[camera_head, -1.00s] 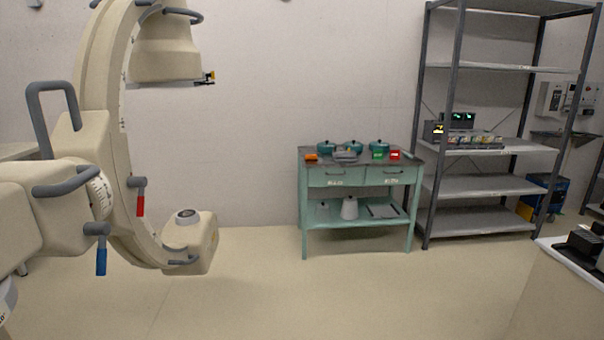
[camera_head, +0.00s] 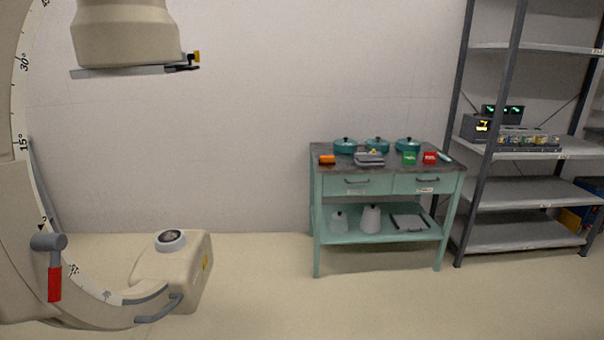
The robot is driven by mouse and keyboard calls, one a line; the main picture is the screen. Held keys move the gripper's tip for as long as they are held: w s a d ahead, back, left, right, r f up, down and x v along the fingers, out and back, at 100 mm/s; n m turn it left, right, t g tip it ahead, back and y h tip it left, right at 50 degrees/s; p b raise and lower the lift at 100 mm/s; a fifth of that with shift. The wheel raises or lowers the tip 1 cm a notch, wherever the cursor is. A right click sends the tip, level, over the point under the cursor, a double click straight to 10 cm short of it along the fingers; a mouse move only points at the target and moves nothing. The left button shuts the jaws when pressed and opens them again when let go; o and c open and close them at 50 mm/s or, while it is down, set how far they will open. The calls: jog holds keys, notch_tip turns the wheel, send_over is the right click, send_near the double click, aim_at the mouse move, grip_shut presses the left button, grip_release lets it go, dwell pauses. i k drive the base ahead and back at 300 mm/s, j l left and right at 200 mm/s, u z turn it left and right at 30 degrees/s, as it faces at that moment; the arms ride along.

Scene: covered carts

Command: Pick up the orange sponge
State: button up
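My gripper is not in view.
A grey metal shelf (camera_head: 510,235) stands close to the cart's right. A large beige C-shaped machine (camera_head: 170,270) fills the left. The floor before the cart is clear.

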aim_at(327, 160)
jog(key=i, duration=1.85)
jog(key=i+u, duration=0.15)
jog(key=i, duration=0.3)
jog(key=i+l+u, duration=0.15)
jog(key=i, duration=0.3)
jog(key=i+l+u, duration=0.15)
jog(key=i, duration=0.3)
jog(key=i+l+u, duration=0.15)
jog(key=i, duration=0.3)
jog(key=i+l+u, duration=0.5)
jog(key=i+j, duration=0.05)
